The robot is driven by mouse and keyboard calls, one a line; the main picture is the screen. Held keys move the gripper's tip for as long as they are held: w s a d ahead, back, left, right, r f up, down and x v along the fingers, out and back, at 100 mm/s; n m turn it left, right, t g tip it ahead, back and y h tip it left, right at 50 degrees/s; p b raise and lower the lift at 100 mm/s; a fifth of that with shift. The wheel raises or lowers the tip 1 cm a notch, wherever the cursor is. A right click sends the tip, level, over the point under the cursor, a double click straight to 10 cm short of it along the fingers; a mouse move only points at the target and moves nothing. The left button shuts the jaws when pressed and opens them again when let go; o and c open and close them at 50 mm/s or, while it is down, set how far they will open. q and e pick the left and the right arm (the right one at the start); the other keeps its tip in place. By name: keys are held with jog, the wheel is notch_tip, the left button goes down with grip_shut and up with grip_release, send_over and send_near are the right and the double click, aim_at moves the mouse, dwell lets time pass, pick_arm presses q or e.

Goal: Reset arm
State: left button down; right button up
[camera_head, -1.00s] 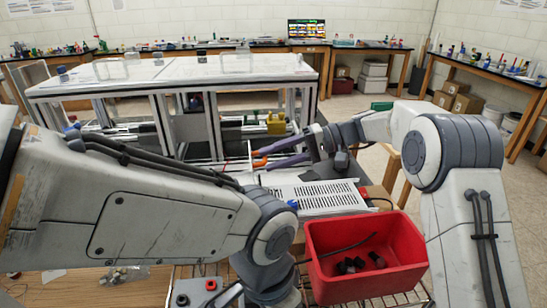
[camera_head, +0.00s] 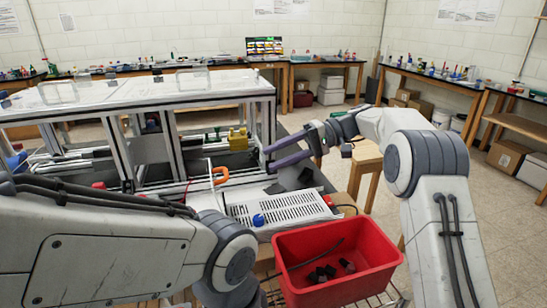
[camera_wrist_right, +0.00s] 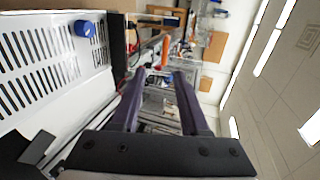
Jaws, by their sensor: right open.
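My right gripper (camera_head: 266,158) is open and empty, with its two purple fingers pointing left above the back of the white slotted box. It also shows in the right wrist view (camera_wrist_right: 159,76), with clear space between the fingertips. An orange curved handle (camera_head: 221,174) stands left of the fingertips in the head view, apart from them. My left arm comes in from the left and bends down at the lower middle; its gripper is out of view.
The aluminium extrusion frame (camera_head: 265,118) stands left of my right gripper. The white slotted box (camera_head: 285,210) has a blue knob (camera_head: 258,220). A red bin (camera_head: 355,290) with dark pieces stands in front. A wooden stool (camera_head: 367,155) is behind my right arm. Open floor lies at right.

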jog(key=s+a+f+h, duration=0.2)
jog(key=s+a+h, duration=0.1)
jog(key=s, duration=0.5)
jog(key=s+a+f+h, duration=0.2)
jog(key=s+h, duration=0.1)
jog(key=s, duration=0.4)
jog(key=s+d+f+n+t+h, duration=0.2)
jog(key=s+d+f+h, duration=0.1)
jog(key=s, duration=0.6)
jog(key=s+d+f+n+t+h+p, duration=0.1)
jog(key=s+d+f+t+h, duration=0.1)
jog(key=s+d+f, duration=0.4)
jog(key=s+d+h, duration=0.1)
jog(key=s+d, duration=0.1)
jog(key=s, duration=0.2)
jog(key=shift+s+d+n+t+h, duration=0.2)
jog(key=shift+n+t+h, duration=0.1)
jog(key=shift+n+h, duration=0.1)
